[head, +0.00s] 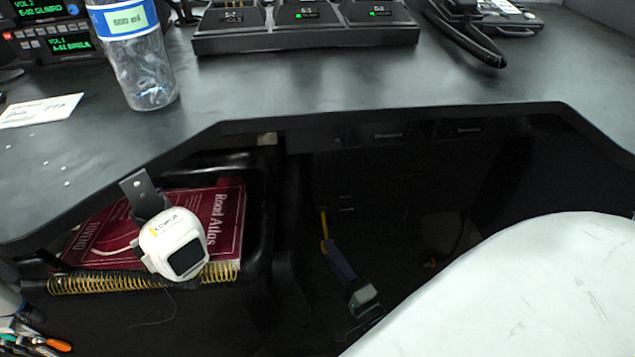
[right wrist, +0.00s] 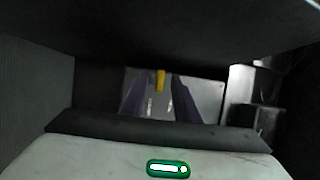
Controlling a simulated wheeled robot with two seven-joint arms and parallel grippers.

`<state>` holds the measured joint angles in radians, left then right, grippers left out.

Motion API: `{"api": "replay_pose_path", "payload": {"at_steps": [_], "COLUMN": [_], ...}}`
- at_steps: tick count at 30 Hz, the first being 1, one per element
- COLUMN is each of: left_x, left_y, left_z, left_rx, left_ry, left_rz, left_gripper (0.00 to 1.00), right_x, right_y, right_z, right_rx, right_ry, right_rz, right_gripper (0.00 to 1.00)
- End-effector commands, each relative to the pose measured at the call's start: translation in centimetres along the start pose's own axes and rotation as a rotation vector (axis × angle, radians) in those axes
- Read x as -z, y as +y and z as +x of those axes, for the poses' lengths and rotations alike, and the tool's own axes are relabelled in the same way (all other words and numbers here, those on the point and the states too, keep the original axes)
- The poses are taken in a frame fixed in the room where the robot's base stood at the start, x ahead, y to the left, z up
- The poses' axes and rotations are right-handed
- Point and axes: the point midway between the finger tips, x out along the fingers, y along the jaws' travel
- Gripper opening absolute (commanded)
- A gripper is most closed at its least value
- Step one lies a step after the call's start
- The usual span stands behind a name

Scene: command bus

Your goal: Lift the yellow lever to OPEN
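The yellow lever (head: 323,223) is a small upright bar in the dark recess under the desk in the head view. It also shows in the right wrist view (right wrist: 160,80), near the middle, against a grey panel. My right gripper (head: 329,245) reaches into the recess, its purple fingers pointing at the lever. In the right wrist view its two fingers (right wrist: 159,94) stand apart, with the lever in line with the gap between them and clear space on both sides. I cannot tell how deep the lever sits between the tips. No OPEN marking is readable. My left gripper is not in view.
The desk edge (head: 400,113) overhangs the recess. At the left, a white device (head: 173,243) lies over a red road atlas (head: 225,222) in a dark bin. A water bottle (head: 140,60) and a black charger rack (head: 305,38) stand on the desk.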

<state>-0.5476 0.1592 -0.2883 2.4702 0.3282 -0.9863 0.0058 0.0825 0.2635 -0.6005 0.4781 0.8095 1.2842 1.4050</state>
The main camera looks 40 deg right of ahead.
Motion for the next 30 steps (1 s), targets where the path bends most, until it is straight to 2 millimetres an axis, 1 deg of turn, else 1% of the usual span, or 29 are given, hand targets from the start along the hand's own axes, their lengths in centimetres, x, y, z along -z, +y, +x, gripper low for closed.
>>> {"api": "replay_pose_path", "payload": {"at_steps": [1, 3, 6, 9, 13, 21, 23, 24, 26, 27, 30], "left_x": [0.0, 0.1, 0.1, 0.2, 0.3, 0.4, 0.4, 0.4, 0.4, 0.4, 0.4], "left_y": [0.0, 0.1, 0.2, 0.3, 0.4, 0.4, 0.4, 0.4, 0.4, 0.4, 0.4], "left_z": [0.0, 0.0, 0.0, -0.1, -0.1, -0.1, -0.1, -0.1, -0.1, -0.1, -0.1], "left_rx": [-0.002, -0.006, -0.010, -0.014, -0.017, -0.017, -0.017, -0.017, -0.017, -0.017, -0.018], "left_ry": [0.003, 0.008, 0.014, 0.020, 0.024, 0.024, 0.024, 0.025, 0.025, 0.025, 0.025], "left_rz": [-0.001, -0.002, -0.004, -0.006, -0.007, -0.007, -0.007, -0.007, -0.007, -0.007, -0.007], "left_gripper": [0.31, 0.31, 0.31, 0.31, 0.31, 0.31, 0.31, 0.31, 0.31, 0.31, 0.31], "right_x": [0.0, 0.0, 0.0, 0.0, 0.1, 0.1, 0.1, 0.1, 0.1, 0.1, 0.1], "right_y": [0.0, 0.0, 0.0, 0.1, 0.1, 0.0, 0.0, 0.0, 0.0, 0.0, 0.0], "right_z": [1.2, 2.5, 4.0, 5.0, 5.7, 5.9, 5.9, 5.9, 5.9, 5.9, 5.9], "right_rx": [0.004, 0.003, 0.002, 0.001, -0.001, -0.001, -0.001, -0.001, -0.001, -0.001, -0.001], "right_ry": [-0.001, -0.001, 0.000, -0.001, 0.000, 0.000, 0.000, 0.000, 0.000, 0.000, 0.000], "right_rz": [-0.001, 0.000, -0.001, 0.000, -0.001, -0.001, -0.001, -0.001, -0.001, -0.001, -0.001], "right_gripper": [0.28, 0.28, 0.28, 0.28, 0.28, 0.28, 0.20, 0.13, 0.03, 0.00, 0.00]}}
